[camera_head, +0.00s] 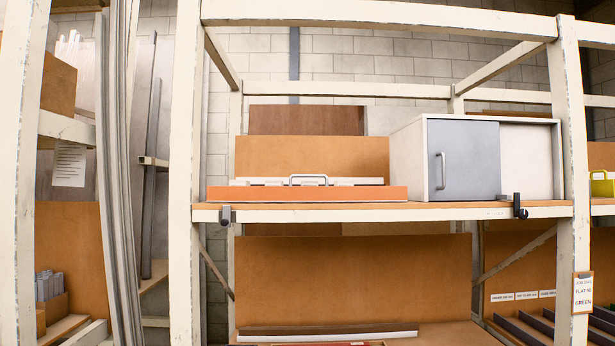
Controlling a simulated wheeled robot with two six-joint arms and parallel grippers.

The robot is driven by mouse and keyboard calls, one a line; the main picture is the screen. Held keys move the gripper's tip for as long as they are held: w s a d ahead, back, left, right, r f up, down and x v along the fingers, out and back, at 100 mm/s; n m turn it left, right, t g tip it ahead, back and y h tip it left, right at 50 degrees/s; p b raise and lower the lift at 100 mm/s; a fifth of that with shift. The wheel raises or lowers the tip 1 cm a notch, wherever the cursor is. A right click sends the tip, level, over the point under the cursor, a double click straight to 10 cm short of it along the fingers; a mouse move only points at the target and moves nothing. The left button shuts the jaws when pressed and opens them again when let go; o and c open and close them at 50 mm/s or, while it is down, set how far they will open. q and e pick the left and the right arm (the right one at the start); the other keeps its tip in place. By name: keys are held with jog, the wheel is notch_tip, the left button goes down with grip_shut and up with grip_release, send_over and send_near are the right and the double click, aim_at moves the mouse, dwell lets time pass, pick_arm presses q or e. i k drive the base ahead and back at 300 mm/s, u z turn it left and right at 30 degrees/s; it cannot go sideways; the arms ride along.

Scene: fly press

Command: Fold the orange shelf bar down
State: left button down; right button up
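The orange bar (305,193) runs along the front of the middle shelf (450,209), on its left part. Its flat front face shows upright above the shelf edge. A white case (360,181) with a grey handle lies just behind it, its lower part hidden by the bar. A small dark bracket (227,215) sits on the shelf's front edge below the bar's left end. Neither of my grippers shows in the head view.
A white cabinet (405,165) with a grey sliding door (464,160) stands right of the bar. A black clamp (517,206) sits on the shelf edge below it. Cream posts (184,200) frame the rack. Long strips lean at left.

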aim_at(290, 193)
jog(key=z, duration=0.5)
jog(key=i, duration=0.5)
jog(key=z, duration=0.6)
jog(key=i, duration=0.75)
jog(key=u, duration=0.15)
